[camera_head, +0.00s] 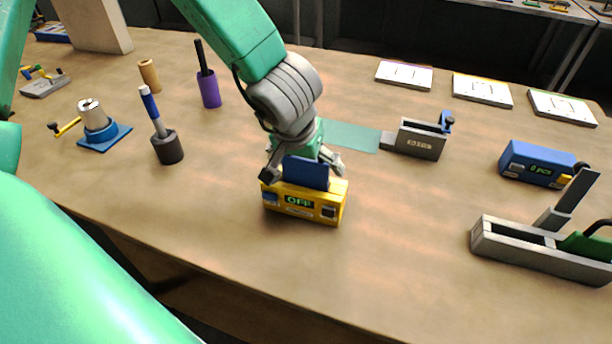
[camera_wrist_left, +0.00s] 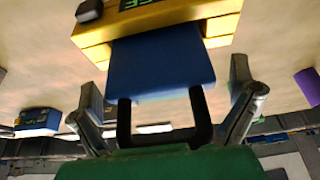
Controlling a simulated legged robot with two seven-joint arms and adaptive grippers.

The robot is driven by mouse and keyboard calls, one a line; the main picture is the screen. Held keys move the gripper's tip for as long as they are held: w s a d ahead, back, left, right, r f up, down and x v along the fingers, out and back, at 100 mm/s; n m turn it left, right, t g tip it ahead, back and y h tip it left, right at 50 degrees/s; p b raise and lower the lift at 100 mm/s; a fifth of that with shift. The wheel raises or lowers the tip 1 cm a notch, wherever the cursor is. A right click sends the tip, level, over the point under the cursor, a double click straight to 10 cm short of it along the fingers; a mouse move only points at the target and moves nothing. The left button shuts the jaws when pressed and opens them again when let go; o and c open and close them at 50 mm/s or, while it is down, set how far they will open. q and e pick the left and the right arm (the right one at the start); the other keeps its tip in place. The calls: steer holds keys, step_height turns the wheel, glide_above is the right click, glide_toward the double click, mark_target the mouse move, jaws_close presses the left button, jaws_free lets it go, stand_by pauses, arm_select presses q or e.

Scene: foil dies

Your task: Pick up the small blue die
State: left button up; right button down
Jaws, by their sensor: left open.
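The small blue die (camera_head: 306,173) is a flat blue plate standing upright at the yellow box (camera_head: 325,211), whose display reads OFF. In the left wrist view the die (camera_wrist_left: 160,62) has a dark U-shaped handle (camera_wrist_left: 124,125) pointing toward my palm, and its far end meets the yellow box (camera_wrist_left: 225,25). My left gripper (camera_head: 303,168) is open above the box. Its fingers (camera_wrist_left: 165,95) are spread on either side of the die and handle, with gaps on both sides. My right gripper is not in view.
A grey holder (camera_head: 420,142) and a blue box (camera_head: 538,165) with a display stand to the right. A long grey device (camera_head: 540,252) is at the right front. A black cup with a blue-handled tool (camera_head: 168,148) and a purple cup (camera_head: 209,90) stand left. The table's front is clear.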

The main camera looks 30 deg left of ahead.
arm_select(q)
steer(key=shift+s, duration=0.1)
steer(key=shift+c, duration=1.3)
steer(key=shift+d+r, duration=0.1)
steer(key=c, duration=1.2)
